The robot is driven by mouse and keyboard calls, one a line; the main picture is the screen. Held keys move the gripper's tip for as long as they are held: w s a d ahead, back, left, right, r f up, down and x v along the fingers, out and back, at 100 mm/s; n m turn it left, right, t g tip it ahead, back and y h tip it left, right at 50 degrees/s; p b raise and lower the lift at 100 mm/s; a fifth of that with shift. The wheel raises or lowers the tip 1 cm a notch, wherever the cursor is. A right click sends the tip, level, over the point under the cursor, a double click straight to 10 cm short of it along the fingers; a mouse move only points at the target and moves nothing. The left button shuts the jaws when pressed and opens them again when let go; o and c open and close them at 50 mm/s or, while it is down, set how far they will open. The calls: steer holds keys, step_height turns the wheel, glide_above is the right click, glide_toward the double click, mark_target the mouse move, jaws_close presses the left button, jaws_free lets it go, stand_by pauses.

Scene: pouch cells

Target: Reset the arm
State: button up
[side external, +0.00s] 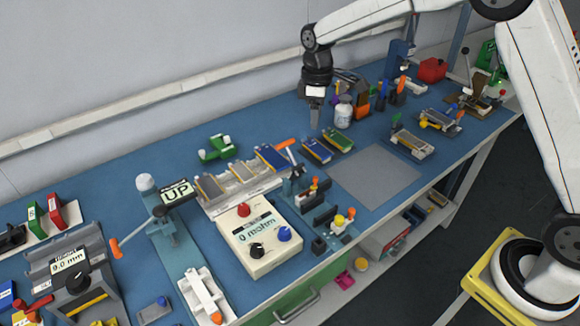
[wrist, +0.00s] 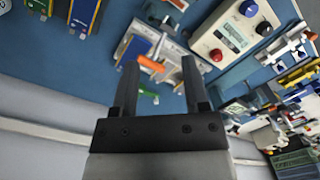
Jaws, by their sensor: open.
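My gripper (side external: 315,117) hangs above the blue bench in the side view, pointing down, over the area behind the pouch cells. In the wrist view my gripper (wrist: 157,75) has its two fingers apart with nothing held between them. Beyond the fingers, a rack and an orange-handled tool (wrist: 151,63) show lower down on the bench. A blue pouch cell (side external: 317,150) and a green pouch cell (side external: 339,138) lie side by side on the bench, below and near my gripper. More cells, one of them blue (side external: 271,157), lie in a tray row to the left.
A white bottle (side external: 343,112) stands close to the right of my gripper. A cream meter (side external: 257,239) reading 0 mohm and an UP sign (side external: 177,193) are at the front left. A grey mat (side external: 375,178) is bare. The wall runs along the back.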

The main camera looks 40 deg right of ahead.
steer(key=s+d+f+m+t, duration=0.1)
steer(key=s+m, duration=0.3)
steer(key=s, duration=0.7)
steer(key=s+d+f+m+t, duration=0.1)
steer(key=s+m, duration=0.3)
steer(key=s, duration=0.8)
steer(key=shift+d+f+t, duration=0.2)
steer(key=shift+f+t, duration=0.4)
